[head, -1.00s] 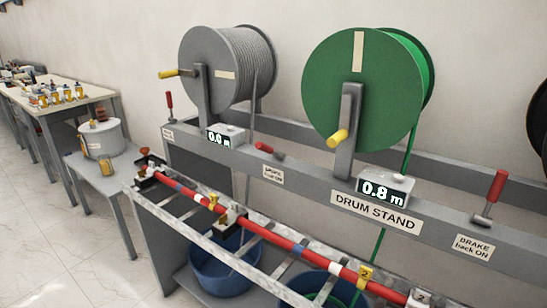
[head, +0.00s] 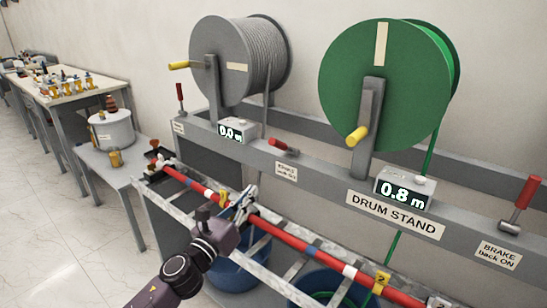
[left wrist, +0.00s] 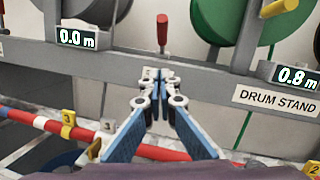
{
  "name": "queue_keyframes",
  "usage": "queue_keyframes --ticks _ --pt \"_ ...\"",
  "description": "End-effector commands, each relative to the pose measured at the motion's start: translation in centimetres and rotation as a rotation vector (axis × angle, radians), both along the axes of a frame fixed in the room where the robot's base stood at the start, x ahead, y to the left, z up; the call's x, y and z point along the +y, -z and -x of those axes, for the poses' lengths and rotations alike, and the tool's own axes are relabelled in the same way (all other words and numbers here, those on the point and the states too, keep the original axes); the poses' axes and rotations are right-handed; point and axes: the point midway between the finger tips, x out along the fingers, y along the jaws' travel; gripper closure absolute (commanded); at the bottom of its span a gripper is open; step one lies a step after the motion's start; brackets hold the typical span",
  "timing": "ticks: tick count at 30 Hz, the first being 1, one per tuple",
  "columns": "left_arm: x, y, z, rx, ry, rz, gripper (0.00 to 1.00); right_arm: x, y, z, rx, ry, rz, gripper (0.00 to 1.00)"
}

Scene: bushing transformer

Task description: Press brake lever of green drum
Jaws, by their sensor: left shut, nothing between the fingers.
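The green drum (head: 385,95) hangs on the grey stand, with green cable running down. A red-handled lever (head: 283,147) sits on the rail left of it, leaning, above a small label (head: 287,171). In the left wrist view this lever (left wrist: 162,30) stands just beyond my fingertips. Another red lever (head: 526,193) is right of the green drum, above a "BRAKE back ON" label (head: 498,255). My left gripper (head: 246,194) is shut and empty, in front of and below the middle lever, apart from it; its fingers (left wrist: 156,77) meet. My right gripper is not in view.
A red, white and blue rod (head: 290,239) on a metal frame crosses in front of the stand, below my gripper. Blue tubs (head: 238,270) stand under it. The grey cable drum (head: 235,60) with its own red lever (head: 180,97) is left. Open floor lies at left.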

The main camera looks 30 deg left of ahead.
Motion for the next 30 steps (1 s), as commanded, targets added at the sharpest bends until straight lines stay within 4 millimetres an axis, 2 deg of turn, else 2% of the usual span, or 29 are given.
queue_keyframes --ticks 4,13,17,30 --pt "-0.1 -0.5 -0.2 -0.007 0.011 -0.058 1.00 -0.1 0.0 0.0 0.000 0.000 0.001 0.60" --pt "-0.1 -0.5 -0.2 -0.007 0.010 -0.055 1.00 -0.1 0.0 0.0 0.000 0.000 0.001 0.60" --pt "-0.1 -0.7 -0.9 -0.008 0.010 -0.053 1.00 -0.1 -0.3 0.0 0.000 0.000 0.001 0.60" --pt "0.4 -2.1 -7.7 -0.009 0.009 -0.051 1.00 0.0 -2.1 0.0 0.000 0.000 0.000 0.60"
